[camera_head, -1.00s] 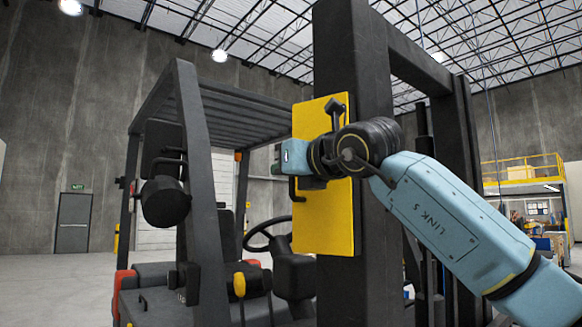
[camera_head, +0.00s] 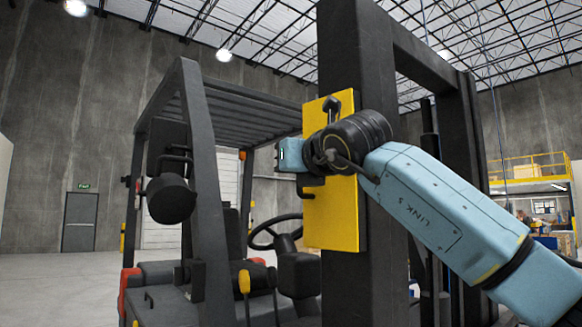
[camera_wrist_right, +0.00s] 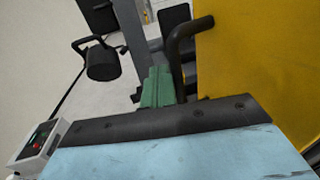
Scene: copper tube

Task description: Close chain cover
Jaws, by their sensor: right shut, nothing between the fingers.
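The yellow chain cover (camera_head: 330,220) is a flat panel on the dark mast post (camera_head: 345,50), its left edge reaching past the post. My right gripper (camera_wrist_right: 157,87) has green fingers, shut and empty, close beside the black handle (camera_wrist_right: 185,50) in the wrist view. I cannot tell whether they touch. The yellow cover (camera_wrist_right: 250,60) fills the right of that view. In the head view my right wrist hides part of the cover's middle. My left gripper is not in view.
The forklift's cab post (camera_head: 205,180), a lamp (camera_head: 171,198) and the steering wheel (camera_head: 275,232) lie left of the cover. Open floor (camera_head: 55,285) lies at the far left. The mast's other upright (camera_head: 463,130) stands behind my right arm.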

